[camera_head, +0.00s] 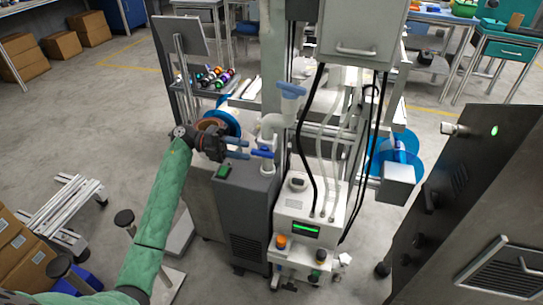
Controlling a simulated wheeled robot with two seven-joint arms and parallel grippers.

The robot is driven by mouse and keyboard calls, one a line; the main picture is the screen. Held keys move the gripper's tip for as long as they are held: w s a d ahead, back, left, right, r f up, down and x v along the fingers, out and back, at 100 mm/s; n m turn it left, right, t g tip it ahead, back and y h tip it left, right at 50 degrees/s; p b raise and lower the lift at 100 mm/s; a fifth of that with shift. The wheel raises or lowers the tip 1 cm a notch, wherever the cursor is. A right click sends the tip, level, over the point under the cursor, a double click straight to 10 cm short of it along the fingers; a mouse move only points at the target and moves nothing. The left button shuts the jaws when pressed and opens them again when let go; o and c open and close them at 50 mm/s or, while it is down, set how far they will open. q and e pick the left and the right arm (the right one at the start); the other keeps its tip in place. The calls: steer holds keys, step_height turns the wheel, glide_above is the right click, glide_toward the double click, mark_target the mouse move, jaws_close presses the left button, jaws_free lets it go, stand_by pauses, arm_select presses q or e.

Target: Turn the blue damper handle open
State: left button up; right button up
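The blue damper handle (263,153) sits low on a grey-white elbow pipe (270,130) that rises from the top of a dark grey cabinet (247,185). My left gripper (246,149) reaches in from the left above this cabinet. Its two fingers are apart and point right toward the handle. The fingertips are close to the handle's left end; I cannot tell if they touch it. Nothing shows between the fingers. My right gripper is not in view.
A white machine (300,225) with a green display stands right of the cabinet, with black and clear hoses above it. A blue cup-shaped pipe end (291,90) is above the handle. A black cabinet (470,200) stands at right.

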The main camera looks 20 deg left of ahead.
mark_target(262, 152)
arm_select(q)
steer(key=shift+s+d+p, duration=0.15)
steer(key=shift+d+p, duration=0.15)
steer(key=shift+d, duration=3.2)
steer(key=c, duration=0.7)
